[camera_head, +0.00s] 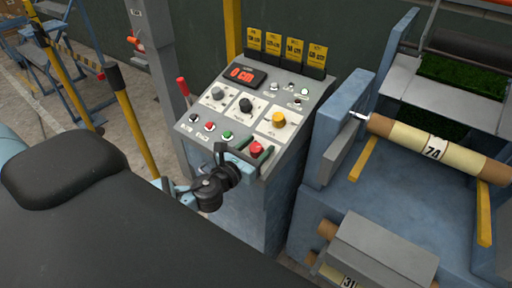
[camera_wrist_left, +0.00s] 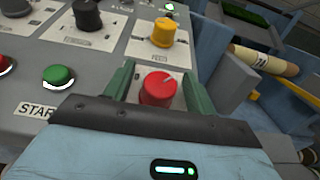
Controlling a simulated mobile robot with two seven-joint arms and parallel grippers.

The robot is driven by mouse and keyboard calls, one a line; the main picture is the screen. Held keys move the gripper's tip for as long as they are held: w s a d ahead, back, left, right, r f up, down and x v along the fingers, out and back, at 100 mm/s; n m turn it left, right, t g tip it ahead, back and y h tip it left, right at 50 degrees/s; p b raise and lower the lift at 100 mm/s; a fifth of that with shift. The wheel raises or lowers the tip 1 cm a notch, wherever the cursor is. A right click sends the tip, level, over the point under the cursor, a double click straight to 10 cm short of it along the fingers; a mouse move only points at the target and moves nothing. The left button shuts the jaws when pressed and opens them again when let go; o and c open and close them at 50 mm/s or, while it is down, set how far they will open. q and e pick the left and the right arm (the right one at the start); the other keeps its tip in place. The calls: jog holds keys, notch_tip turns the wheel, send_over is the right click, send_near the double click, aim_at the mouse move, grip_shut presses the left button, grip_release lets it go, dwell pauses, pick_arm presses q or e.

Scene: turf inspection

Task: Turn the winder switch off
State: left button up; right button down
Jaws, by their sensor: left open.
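The control panel (camera_head: 238,158) stands in the middle of the head view, its sloped face full of knobs and buttons. A red rotary knob (camera_head: 257,147) sits at its lower right; in the left wrist view the red knob (camera_wrist_left: 158,89) shows a pale mark pointing up and right. My left gripper (camera_head: 251,153) is open, with its green fingers either side of the red knob. In the left wrist view the gripper (camera_wrist_left: 156,86) shows gaps between knob and fingers. I cannot read which control is labelled winder. My right gripper is not in view.
A yellow knob (camera_head: 278,119), black knob (camera_head: 245,104) and grey knob (camera_head: 217,93) sit above. A green button (camera_wrist_left: 58,77) is left of the gripper. A red-tipped lever (camera_head: 183,88) rises at the panel's left edge. A blue machine with a roll (camera_head: 400,132) stands close right.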

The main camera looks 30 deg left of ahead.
pick_arm(q)
jog(key=shift+c, duration=0.3)
jog(key=c, duration=0.9)
jog(key=shift+n+y, duration=0.4)
jog(key=n+y, duration=0.4)
jog(key=y, duration=0.1)
jog(key=shift+n+g, duration=0.4)
jog(key=n+g+y, duration=0.3)
jog(key=n+y, duration=0.2)
jog(key=shift+g+y, duration=0.3)
jog(key=shift+g, duration=0.1)
jog(key=n+g+y, duration=0.1)
jog(key=n+g, duration=0.1)
jog(key=n+g+y, duration=0.2)
jog(key=n+g, duration=0.1)
jog(key=shift+s+a+n+g+y, duration=0.1)
jog(key=shift+n+g+y, duration=0.1)
jog(key=shift+n+g, duration=1.1)
jog(key=shift+a+n+g+y, duration=0.1)
jog(key=shift+n+g+y, duration=0.1)
jog(key=shift+n+g, duration=1.1)
